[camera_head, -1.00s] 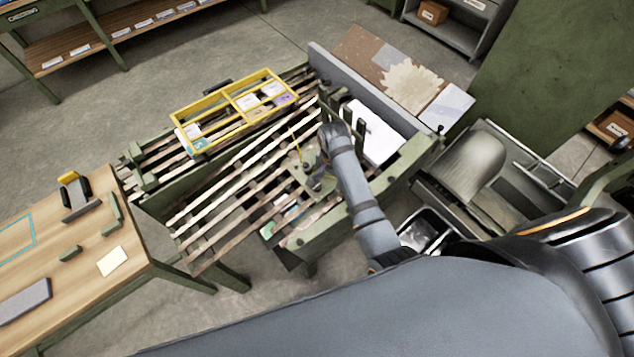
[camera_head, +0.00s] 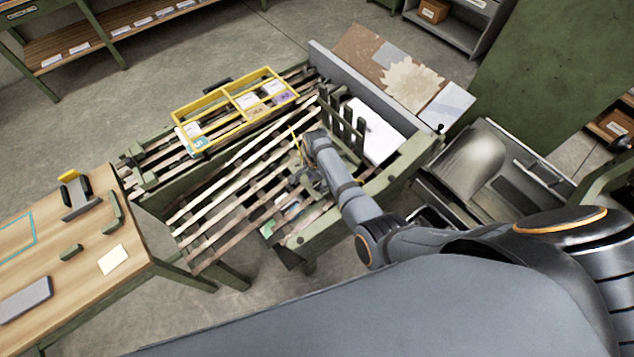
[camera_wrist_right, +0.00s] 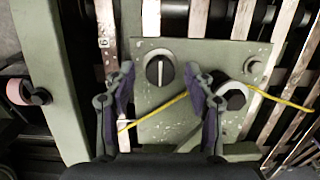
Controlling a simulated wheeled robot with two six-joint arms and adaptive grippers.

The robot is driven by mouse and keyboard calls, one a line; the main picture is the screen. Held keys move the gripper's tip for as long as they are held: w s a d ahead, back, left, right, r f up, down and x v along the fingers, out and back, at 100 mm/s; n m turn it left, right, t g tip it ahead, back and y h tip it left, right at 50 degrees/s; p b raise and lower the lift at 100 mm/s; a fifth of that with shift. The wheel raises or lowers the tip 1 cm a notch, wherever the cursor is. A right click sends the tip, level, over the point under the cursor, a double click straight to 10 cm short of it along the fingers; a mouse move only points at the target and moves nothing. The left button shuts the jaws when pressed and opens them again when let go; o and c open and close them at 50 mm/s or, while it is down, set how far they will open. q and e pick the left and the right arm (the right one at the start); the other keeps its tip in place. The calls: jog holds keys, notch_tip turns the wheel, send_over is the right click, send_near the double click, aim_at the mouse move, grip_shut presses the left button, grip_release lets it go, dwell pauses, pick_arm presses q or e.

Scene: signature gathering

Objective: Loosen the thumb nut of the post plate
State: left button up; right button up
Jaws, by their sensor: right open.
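In the right wrist view a green plate (camera_wrist_right: 185,125) with worn paint lies under my right gripper (camera_wrist_right: 165,78). On it are a round black knob (camera_wrist_right: 159,69) with a pale bar and a grey hexagonal piece (camera_wrist_right: 233,95) with a dark rim. I cannot tell for sure which one is the thumb nut. My right gripper is open. The black knob shows between its fingertips, and the hexagonal piece is just right of the right finger. Contact cannot be told. In the head view my right gripper (camera_head: 306,178) is over the slatted bed, with the plate largely hidden. My left gripper is not in view.
A thin yellow strip (camera_wrist_right: 272,97) crosses the plate behind the fingers. Pale slats (camera_head: 215,205) surround it. A yellow divided tray (camera_head: 222,91) lies at the bed's far side. Green upright posts (camera_head: 345,125) stand beside my right arm. A wooden table (camera_head: 75,270) is at the left.

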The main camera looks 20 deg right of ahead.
jog(key=shift+f, duration=0.15)
grip_shut()
jog(key=shift+n, duration=0.3)
jog(key=n+p, duration=0.1)
jog(key=n, duration=0.1)
jog(key=shift+a+n+g, duration=0.1)
jog(key=shift+n+g, duration=0.2)
jog(key=n, duration=0.4)
jog(key=shift+w+h+p, duration=0.1)
jog(key=shift+h+p, duration=0.25)
jog(key=shift+h, duration=0.05)
jog(key=n+h, duration=0.1)
jog(key=n, duration=0.4)
jog(key=shift+a+n+g, duration=0.1)
jog(key=shift+n+g, duration=0.3)
jog(key=shift+n+h+p, duration=0.3)
jog(key=shift+n+h, duration=0.1)
jog(key=shift+n, duration=1.9)
